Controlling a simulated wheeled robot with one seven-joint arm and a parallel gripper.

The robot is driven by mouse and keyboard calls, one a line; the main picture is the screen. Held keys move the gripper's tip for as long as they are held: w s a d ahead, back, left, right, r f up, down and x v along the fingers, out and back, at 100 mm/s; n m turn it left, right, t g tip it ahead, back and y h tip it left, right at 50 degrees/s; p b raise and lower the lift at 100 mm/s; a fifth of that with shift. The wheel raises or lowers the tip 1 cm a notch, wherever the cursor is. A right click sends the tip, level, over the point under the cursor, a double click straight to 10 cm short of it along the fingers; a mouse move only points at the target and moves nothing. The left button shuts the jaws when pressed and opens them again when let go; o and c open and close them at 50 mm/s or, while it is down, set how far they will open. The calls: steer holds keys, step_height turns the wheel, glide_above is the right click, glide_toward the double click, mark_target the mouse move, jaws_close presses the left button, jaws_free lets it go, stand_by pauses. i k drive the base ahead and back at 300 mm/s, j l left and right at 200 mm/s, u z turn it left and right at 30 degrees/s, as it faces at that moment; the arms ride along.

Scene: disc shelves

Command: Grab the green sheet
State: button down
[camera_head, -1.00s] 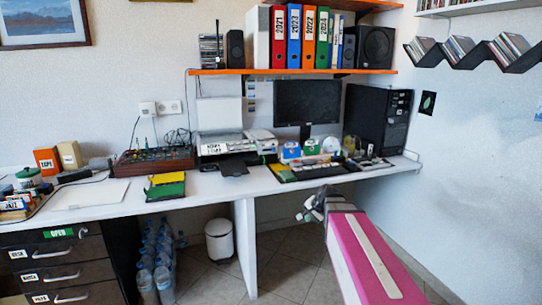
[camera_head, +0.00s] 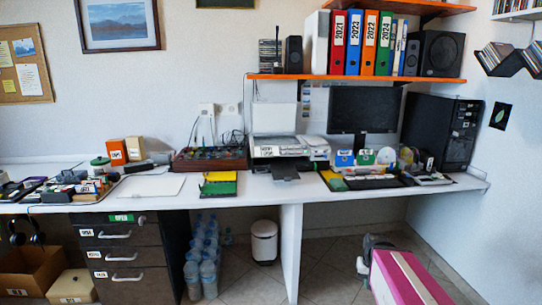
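A flat green sheet (camera_head: 218,189) lies on the white desk, with a yellow piece (camera_head: 219,176) along its back edge and a dark edge at its left. A second green and yellow flat piece (camera_head: 334,181) lies at the left end of the keyboard. Which one is meant I cannot tell. My gripper (camera_head: 363,266) is low at the right, below the desk front and well apart from both pieces. It is small and partly hidden by my pink arm, so its opening is unclear.
The long white desk (camera_head: 240,196) holds a printer (camera_head: 281,149), a mixer (camera_head: 210,158) and a white flat panel (camera_head: 148,187). Below stand drawers (camera_head: 122,260), water bottles (camera_head: 203,255), a bin (camera_head: 264,240) and a desk support (camera_head: 291,250). An orange shelf (camera_head: 350,78) overhangs the right part.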

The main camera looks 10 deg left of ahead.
mark_target(225, 187)
steer(key=u, duration=1.4)
